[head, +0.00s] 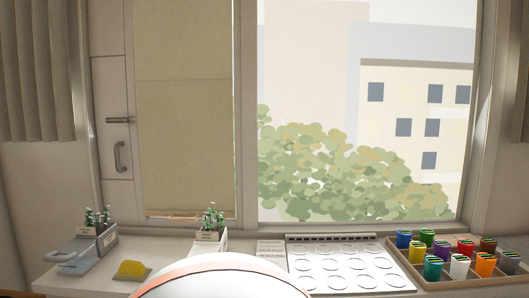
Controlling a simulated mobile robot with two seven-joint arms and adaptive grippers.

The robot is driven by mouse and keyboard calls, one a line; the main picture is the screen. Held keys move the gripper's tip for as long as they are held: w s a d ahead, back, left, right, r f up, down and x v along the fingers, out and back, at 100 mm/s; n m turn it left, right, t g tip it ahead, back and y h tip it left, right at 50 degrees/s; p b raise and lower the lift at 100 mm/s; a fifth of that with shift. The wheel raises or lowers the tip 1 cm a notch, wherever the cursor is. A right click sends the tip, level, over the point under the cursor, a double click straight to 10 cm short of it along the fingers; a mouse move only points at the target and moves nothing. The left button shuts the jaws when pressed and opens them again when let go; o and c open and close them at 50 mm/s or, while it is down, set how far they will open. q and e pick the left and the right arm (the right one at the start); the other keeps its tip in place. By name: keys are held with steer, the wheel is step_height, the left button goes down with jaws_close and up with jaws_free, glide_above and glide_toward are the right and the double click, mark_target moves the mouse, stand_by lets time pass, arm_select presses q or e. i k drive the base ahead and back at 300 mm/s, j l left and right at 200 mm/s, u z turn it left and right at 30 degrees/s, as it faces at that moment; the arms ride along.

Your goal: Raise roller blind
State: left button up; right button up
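A tan roller blind (186,120) covers the left window pane and hangs down almost to the sill. A thin lighter bar (190,216) runs along its bottom edge. A faint horizontal line crosses the blind in its upper half. Left of it, a narrow panel carries a small lever (119,120) and a curved handle (120,157). Neither of my grippers shows in the head view.
The sill below holds two small potted plants, one (90,220) at left and one (211,223) near the middle, a yellow block (132,270), a white sheet with circles (345,265), and a tray (432,282) of several coloured pots. The right pane (310,60) is uncovered. A white rounded shape with an orange band blocks the bottom middle.

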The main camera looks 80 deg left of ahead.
mark_target(185, 128)
steer(key=u, duration=3.05)
steer(key=i+l+u, duration=0.15)
steer(key=k, duration=0.05)
